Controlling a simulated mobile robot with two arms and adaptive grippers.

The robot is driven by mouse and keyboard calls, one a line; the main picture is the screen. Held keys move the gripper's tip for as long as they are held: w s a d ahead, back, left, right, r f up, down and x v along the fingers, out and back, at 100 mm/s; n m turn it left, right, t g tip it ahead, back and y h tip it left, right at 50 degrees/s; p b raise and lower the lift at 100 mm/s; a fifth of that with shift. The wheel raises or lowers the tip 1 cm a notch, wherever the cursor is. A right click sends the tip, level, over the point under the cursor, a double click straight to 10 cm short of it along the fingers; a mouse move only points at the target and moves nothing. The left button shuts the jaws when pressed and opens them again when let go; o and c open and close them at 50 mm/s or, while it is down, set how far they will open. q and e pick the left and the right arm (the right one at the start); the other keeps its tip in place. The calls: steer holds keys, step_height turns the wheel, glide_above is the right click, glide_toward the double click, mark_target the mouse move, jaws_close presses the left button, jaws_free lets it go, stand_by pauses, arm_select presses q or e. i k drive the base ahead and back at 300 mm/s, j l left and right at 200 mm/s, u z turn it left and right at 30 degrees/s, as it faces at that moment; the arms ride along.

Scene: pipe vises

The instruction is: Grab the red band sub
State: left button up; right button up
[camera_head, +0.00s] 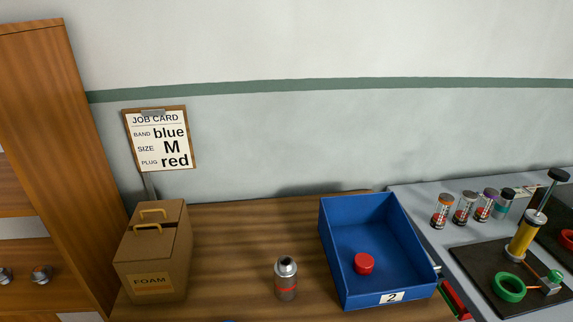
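Several small capped cylinders (442,212) stand in a row on the grey bench at the right; some show red or orange parts, too small to read clearly. Neither of my grippers is in view.
A brown foam box (155,255) stands at the left. A blue tray (332,252) labelled 2 holds a red plug (363,263). A dark mat (477,263) at the right bears a yellow cylinder (526,237) and a green ring (508,287). A job card (160,140) hangs behind.

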mark_target(285, 267)
steer(key=k+l+u, duration=0.5)
steer(key=k+u, duration=0.3)
steer(key=k, duration=0.15)
